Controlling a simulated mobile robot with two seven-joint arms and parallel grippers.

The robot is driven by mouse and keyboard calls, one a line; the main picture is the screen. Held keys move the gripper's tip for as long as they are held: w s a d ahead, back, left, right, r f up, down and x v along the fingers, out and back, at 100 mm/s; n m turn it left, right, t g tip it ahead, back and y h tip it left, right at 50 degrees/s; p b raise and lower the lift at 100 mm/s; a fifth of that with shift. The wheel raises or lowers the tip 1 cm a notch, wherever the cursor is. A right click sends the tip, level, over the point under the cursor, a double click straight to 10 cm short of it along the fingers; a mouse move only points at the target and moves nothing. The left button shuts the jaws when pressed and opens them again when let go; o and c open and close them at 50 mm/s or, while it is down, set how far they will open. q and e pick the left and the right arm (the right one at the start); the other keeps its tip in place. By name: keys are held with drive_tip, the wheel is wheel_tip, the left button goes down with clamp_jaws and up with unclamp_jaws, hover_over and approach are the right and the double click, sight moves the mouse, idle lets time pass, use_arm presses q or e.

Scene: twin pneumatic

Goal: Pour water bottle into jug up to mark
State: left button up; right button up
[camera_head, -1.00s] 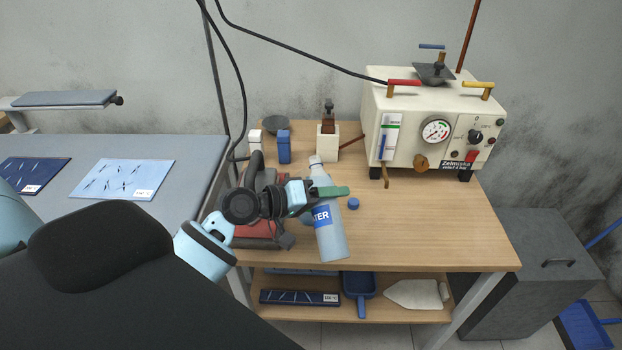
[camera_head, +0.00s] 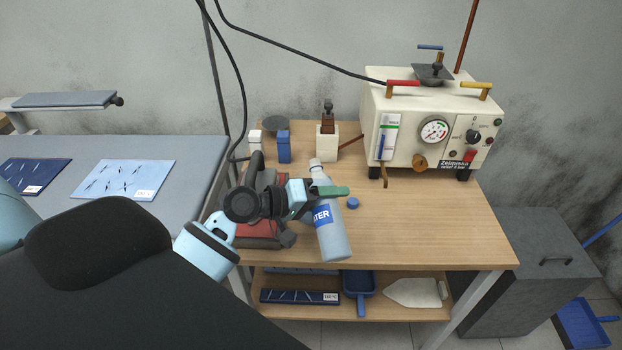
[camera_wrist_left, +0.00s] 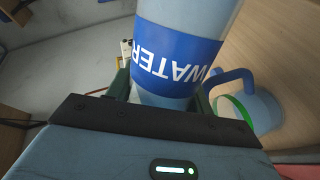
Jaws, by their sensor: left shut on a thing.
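The water bottle (camera_head: 333,240) is light blue with a blue label reading WATER. It leans slightly, its neck up, over the front of the wooden table in the head view. My left gripper (camera_head: 326,192) is shut around its upper part. The bottle also fills the top of the left wrist view (camera_wrist_left: 180,85), upside down there. The jug (camera_wrist_left: 262,108), with a blue handle and a green band, shows right of the bottle in the left wrist view; in the head view it is mostly hidden behind my gripper and the bottle. My right gripper is not in view.
A red and grey tool (camera_head: 262,234) is left of the bottle. A cream machine (camera_head: 400,140) with a gauge stands at the back right. The table's right front is clear.

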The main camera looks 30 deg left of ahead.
use_arm(q)
drive_tip(key=shift+n, duration=0.3)
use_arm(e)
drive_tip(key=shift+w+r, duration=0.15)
use_arm(q)
drive_tip(key=shift+r, duration=0.1)
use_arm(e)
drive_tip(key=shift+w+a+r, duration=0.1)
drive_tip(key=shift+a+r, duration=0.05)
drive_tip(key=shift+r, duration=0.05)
use_arm(q)
drive_tip(key=shift+w+n+p, duration=0.1)
drive_tip(key=shift+n+p, duration=0.2)
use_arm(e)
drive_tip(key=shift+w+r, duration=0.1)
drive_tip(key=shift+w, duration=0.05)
use_arm(q)
drive_tip(key=shift+w+a+g+h, duration=0.1)
drive_tip(key=shift+a+g+h, duration=0.05)
drive_tip(key=shift+g+h, duration=0.15)
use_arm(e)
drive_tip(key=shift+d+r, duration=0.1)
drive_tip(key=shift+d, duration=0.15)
